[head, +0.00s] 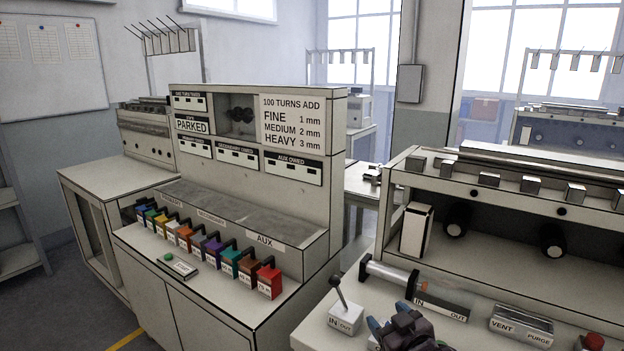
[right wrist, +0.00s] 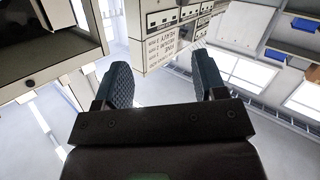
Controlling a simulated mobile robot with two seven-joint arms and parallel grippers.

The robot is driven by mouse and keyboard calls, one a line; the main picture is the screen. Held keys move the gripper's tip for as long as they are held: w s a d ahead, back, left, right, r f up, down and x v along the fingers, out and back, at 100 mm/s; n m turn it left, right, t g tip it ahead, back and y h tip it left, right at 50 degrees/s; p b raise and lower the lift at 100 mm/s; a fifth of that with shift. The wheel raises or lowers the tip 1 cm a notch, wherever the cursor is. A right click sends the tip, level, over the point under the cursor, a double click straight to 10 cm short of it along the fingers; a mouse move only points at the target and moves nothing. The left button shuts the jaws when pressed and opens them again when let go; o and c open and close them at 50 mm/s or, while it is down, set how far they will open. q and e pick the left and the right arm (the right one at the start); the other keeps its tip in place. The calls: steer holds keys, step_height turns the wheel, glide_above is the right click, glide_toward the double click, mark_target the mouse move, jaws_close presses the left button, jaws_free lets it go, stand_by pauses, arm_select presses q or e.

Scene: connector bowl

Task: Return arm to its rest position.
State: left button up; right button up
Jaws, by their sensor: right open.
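My right gripper (right wrist: 162,85) shows in the right wrist view with its two dark ridged fingers spread apart. Nothing is between them. Beyond the fingertips, the upper panel of the cabinet with the "100 TURNS ADD" sign (right wrist: 154,45) appears tilted. My left gripper is in neither view.
A row of coloured blocks (head: 208,247) stands on the cabinet's front ledge. Open floor (head: 60,310) lies at the left.

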steer(key=s+d+f+m+g+h, duration=0.1)
steer(key=s+d+f, duration=0.3)
steer(key=s, duration=0.6)
steer(key=s+d+f+m+g+h, duration=0.1)
steer(key=s+d+f+m+h, duration=0.1)
steer(key=s+f, duration=0.6)
steer(key=s+d+f+m+g+h, duration=0.1)
steer(key=s+d+f, duration=0.4)
steer(key=s, duration=0.7)
steer(key=shift+d+f+m+g+h, duration=0.3)
steer(key=shift+f+m+h, duration=0.2)
steer(key=shift+f, duration=0.25)
